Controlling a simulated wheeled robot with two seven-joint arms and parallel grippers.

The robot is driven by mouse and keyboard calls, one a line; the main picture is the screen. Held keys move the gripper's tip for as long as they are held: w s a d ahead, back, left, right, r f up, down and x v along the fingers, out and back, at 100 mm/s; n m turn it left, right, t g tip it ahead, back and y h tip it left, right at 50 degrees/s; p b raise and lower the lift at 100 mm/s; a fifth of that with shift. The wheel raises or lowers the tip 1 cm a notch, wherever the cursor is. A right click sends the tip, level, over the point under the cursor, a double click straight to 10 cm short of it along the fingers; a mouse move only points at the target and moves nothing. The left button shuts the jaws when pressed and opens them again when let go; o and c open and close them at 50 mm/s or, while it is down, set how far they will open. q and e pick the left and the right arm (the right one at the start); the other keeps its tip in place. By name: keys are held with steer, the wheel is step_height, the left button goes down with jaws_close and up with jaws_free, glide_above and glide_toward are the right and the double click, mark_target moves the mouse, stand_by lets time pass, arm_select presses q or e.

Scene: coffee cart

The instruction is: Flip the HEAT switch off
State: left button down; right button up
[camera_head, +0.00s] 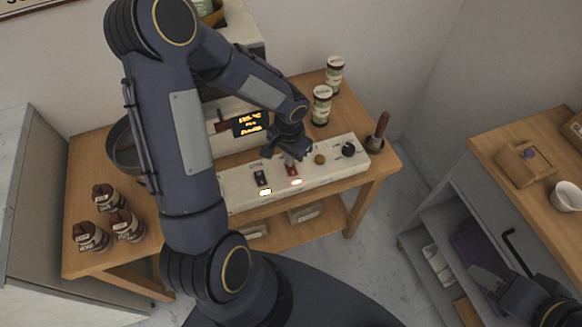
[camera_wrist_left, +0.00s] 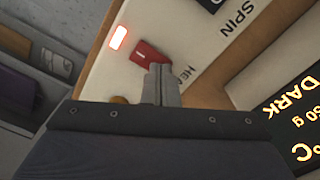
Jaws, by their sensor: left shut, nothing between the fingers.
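The red HEAT switch (camera_head: 292,171) sits on the white control panel (camera_head: 240,197), and it also shows in the left wrist view (camera_wrist_left: 147,53). A lamp beside it (camera_wrist_left: 118,37) glows red; the same lamp shows in the head view (camera_head: 296,182). The HEAT label (camera_wrist_left: 183,74) is partly hidden by my fingers. My left gripper (camera_head: 293,159) is shut and empty, right over the switch. In the wrist view its fingertips (camera_wrist_left: 160,70) overlap the switch's edge; I cannot tell whether they touch. My right gripper (camera_head: 487,280) is low at the right, away from the panel.
A black SPIN switch (camera_head: 261,178) with a lit lamp (camera_head: 265,192) is left of HEAT. A brass button (camera_head: 319,159) and black knob (camera_head: 348,150) are to the right. A lit display (camera_head: 250,123) stands behind. Jars (camera_head: 91,237) stand at left, cans (camera_head: 321,105) behind.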

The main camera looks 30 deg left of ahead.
arm_select(q)
steer(key=shift+f, duration=0.2)
steer(key=shift+r, duration=0.1)
steer(key=shift+r+p, duration=2.4)
steer(key=shift+r, duration=1.05)
